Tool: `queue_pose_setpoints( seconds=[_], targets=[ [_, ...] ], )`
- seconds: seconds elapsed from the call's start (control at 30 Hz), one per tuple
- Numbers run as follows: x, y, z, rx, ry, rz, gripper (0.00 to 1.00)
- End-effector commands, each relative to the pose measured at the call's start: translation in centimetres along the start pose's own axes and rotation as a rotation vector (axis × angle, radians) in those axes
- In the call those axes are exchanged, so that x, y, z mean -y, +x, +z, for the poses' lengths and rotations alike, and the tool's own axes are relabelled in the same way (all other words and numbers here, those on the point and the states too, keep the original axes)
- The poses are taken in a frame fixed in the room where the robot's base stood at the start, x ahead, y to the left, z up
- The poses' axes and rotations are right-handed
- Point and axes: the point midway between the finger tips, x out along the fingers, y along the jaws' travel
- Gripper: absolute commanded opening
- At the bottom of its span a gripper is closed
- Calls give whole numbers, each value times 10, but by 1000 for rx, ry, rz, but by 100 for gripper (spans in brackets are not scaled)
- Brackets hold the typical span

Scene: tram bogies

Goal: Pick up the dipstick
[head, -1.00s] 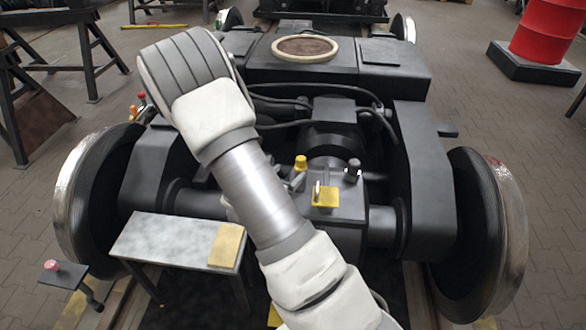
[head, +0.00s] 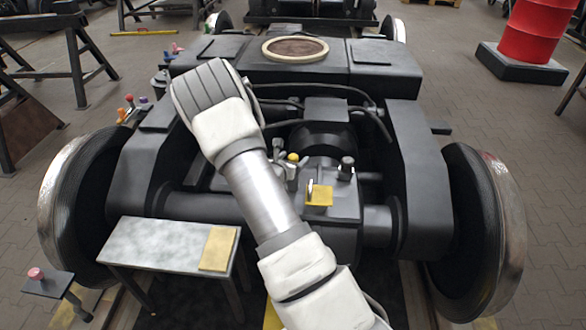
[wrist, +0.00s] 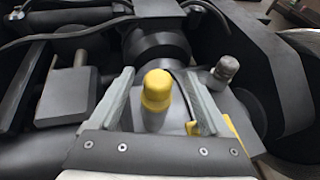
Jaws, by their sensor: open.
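A yellow rounded cap, which looks like the top of the dipstick (wrist: 157,92), stands upright on the dark housing in the middle of the bogie. It also shows in the head view (head: 293,157), small and beside my forearm. My gripper (wrist: 156,78) is open, with one grey finger to the left of the cap and one to the right. Gaps show between the cap and both fingers, so it is not gripped. The dipstick's shaft below the cap is hidden. In the head view my arm hides much of the gripper.
A grey knob (wrist: 226,68) stands right of the cap, close to my right finger. A yellow plate (head: 319,196) with a ring on it is on the housing's near side. Dark hoses (head: 310,90) run behind. A metal-topped bench (head: 160,245) stands front left, and a wheel (head: 480,235) is at right.

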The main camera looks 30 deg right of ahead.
Motion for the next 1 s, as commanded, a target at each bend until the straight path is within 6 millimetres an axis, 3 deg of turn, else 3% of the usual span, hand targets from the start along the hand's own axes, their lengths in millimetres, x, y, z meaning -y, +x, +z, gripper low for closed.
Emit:
queue_pose_setpoints(
  seconds=[0.2,0.53,0.9,1.0],
  targets=[
    [-2,33,-3,1,0,-1,81],
    [-2,39,-1,0,-1,-1,79],
    [-2,38,-1,0,-1,0,12],
    [-2,38,-1,0,-1,0,0]
  ],
)
